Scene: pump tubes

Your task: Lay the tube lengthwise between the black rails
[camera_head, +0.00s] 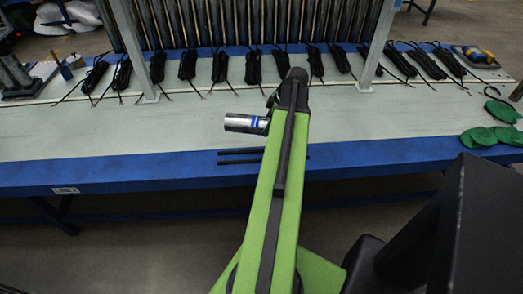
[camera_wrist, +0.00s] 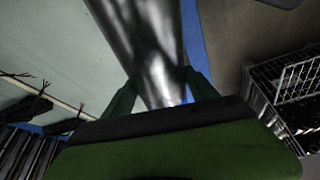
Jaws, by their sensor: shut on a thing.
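A shiny metal tube (camera_head: 243,123) with a blue band is held above the worktable. It points out to the left of my arm in the head view, and its other end is hidden behind the arm. In the wrist view the tube (camera_wrist: 150,45) runs up between the two fingers of my gripper (camera_wrist: 158,92), which is shut on it. Two thin black rails (camera_head: 240,156) lie side by side near the table's front edge, below the tube in the picture. My arm hides part of the rails, and their right ends just show.
The pale worktable (camera_head: 100,135) has a blue front edge. Several black cable bundles (camera_head: 188,66) lie along its back, before a rack of dark tubes (camera_head: 190,22). Green gloves (camera_head: 480,137) lie at the right. The front left of the table is clear.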

